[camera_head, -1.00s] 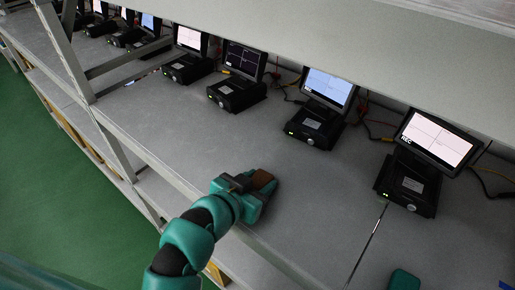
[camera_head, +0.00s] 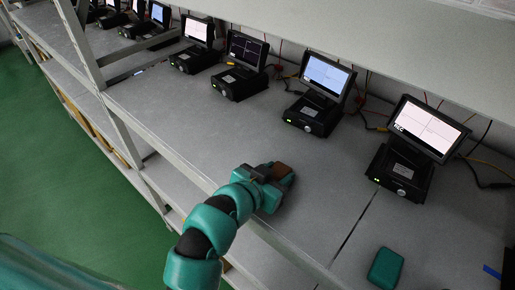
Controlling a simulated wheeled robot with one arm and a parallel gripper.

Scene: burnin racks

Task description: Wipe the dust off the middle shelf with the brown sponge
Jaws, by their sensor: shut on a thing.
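The brown sponge (camera_head: 281,171) is held at the end of my gripper (camera_head: 284,178), which is shut on it. Only part of the sponge's brown top shows between the dark fingers. Sponge and gripper are at the front part of the grey middle shelf (camera_head: 190,125); I cannot tell whether the sponge touches the surface. The shelf looks dull grey, and I cannot make out clear patches of dust on it.
Several black devices with lit screens (camera_head: 313,112) stand along the back, with cables behind. A green block (camera_head: 385,268) lies at the front right, past a dark seam (camera_head: 355,228). The upper shelf (camera_head: 370,50) overhangs. A metal post (camera_head: 88,60) stands left. The shelf between gripper and devices is clear.

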